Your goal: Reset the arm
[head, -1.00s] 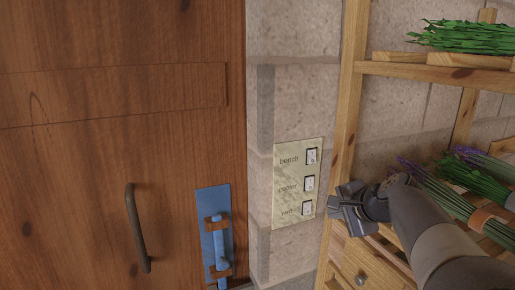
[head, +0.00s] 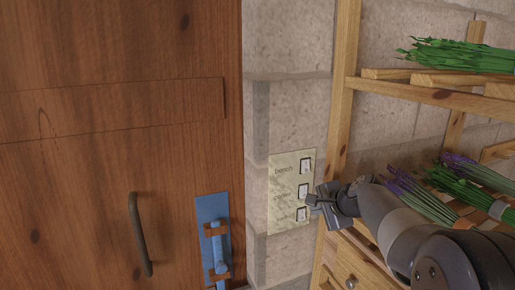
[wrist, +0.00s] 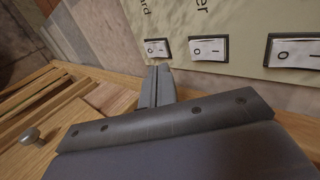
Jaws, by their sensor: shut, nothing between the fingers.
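My gripper (head: 314,200) is shut and empty. In the head view its fingertips are beside the lower right part of the switch plate (head: 281,221). The cream plate has three rocker switches in a column: the bench switch (head: 306,166), a middle switch (head: 303,191) and a lowest switch (head: 301,214). In the wrist view the shut fingers (wrist: 158,70) point at the plate, just below the switch labelled "ard" (wrist: 157,48). The middle switch (wrist: 207,48) is to its right there. I cannot tell whether the fingertips touch the plate.
A wooden shelf rack (head: 344,110) holding herb bundles (head: 455,56) and lavender (head: 420,198) stands on the right, close to my arm. A drawer with a round knob (wrist: 30,136) is below. A wooden door with a dark handle (head: 138,232) and a blue bolt (head: 213,238) is left.

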